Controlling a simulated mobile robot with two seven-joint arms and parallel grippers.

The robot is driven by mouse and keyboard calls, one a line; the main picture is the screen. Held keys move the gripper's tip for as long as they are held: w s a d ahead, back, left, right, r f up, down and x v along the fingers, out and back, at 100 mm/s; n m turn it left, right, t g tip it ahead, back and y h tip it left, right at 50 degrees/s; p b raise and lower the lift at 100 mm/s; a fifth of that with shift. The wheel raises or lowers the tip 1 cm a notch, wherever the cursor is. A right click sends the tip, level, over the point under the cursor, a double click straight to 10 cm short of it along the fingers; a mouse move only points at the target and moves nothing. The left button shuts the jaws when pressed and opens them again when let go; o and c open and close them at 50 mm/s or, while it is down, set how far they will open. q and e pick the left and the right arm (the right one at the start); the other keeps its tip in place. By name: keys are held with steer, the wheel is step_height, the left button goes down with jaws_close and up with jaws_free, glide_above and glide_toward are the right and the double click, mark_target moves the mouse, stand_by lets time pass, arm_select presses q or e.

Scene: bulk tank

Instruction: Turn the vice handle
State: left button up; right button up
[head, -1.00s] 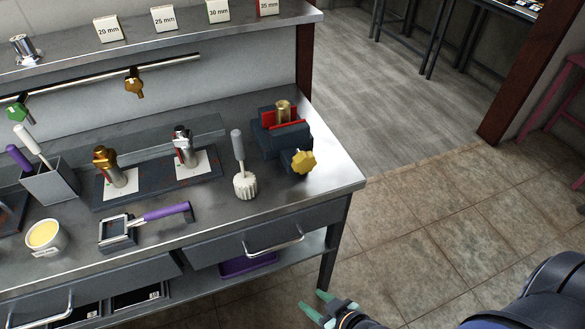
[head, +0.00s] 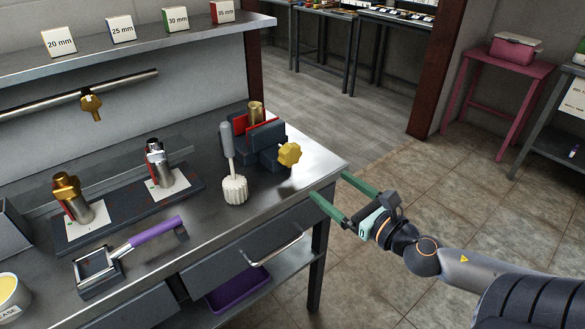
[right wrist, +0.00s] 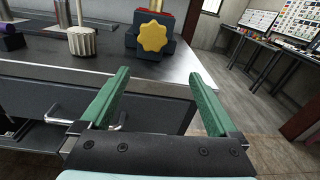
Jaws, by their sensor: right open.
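The vice (head: 268,143) stands near the right end of the metal workbench, dark blue with red jaw faces. A brass cylinder (head: 256,112) sits upright between its jaws. Its yellow lobed handle (head: 289,154) faces the front right, and in the right wrist view the handle (right wrist: 153,37) shows ahead, beyond the fingertips and slightly left of centre. My right gripper (head: 328,191) has two green fingers, spread apart and empty, at the bench's front right corner, below and right of the handle. In the right wrist view the open fingers (right wrist: 160,80) touch nothing. My left gripper is not in view.
A white brush (head: 235,188) stands upright left of the vice. Two metal fittings (head: 78,200) stand on a dark plate, with a purple-handled tool (head: 150,233) in front. A drawer handle (head: 272,245) juts from the bench front.

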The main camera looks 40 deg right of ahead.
mark_target(293, 157)
steer(key=shift+w+a+r+n+t+y+b, duration=0.15)
steer(key=shift+w+a+r+n, duration=0.3)
steer(key=shift+w, duration=0.9)
steer(key=shift+w+a+r+n+t+y+b, duration=0.15)
steer(key=shift+w+n, duration=0.4)
steer(key=shift+w, duration=0.8)
steer(key=shift+w+a+r+n+b, duration=0.25)
steer(key=shift+w+a+r+n, duration=0.2)
steer(key=shift+w, duration=0.9)
steer(key=shift+w+a+f, duration=0.1)
steer(key=shift+w+f, duration=0.05)
steer(key=shift+w, duration=2.2)
steer(key=shift+c, duration=0.2)
steer(key=c, duration=1.3)
